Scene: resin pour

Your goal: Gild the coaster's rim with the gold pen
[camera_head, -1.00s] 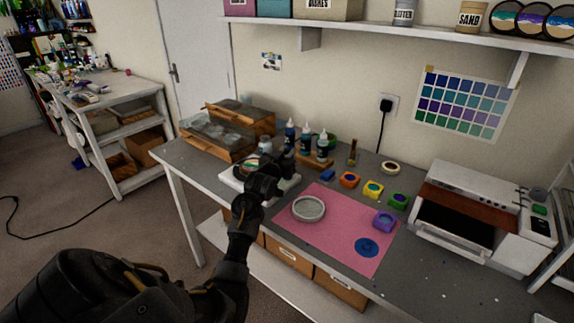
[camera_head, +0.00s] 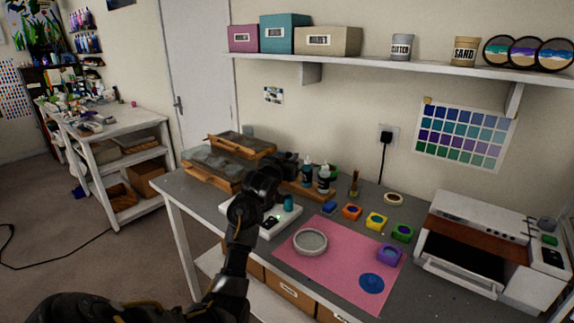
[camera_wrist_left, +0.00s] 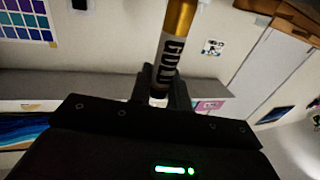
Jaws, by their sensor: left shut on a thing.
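My left gripper (camera_head: 287,163) is shut on the gold pen, seen in the left wrist view as a gold and grey barrel (camera_wrist_left: 175,45) lettered GOLD. In the head view the pen is hidden by my gripper and wrist. The gripper is over the back left of the bench, above a white pad (camera_head: 288,220). A small teal shape (camera_head: 289,203) shows on the pad beside my wrist; I cannot tell if it is part of the coaster. The coaster is otherwise hidden behind my arm. My right gripper is not in view.
Bottles (camera_head: 324,180) and wooden-edged cases (camera_head: 215,165) stand close behind my gripper. A pink mat (camera_head: 330,268) holds a round grey mould (camera_head: 310,242). Small coloured pots (camera_head: 376,221) line its back. A white oven (camera_head: 470,245) stands right. Finished coasters (camera_head: 523,52) stand on the shelf.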

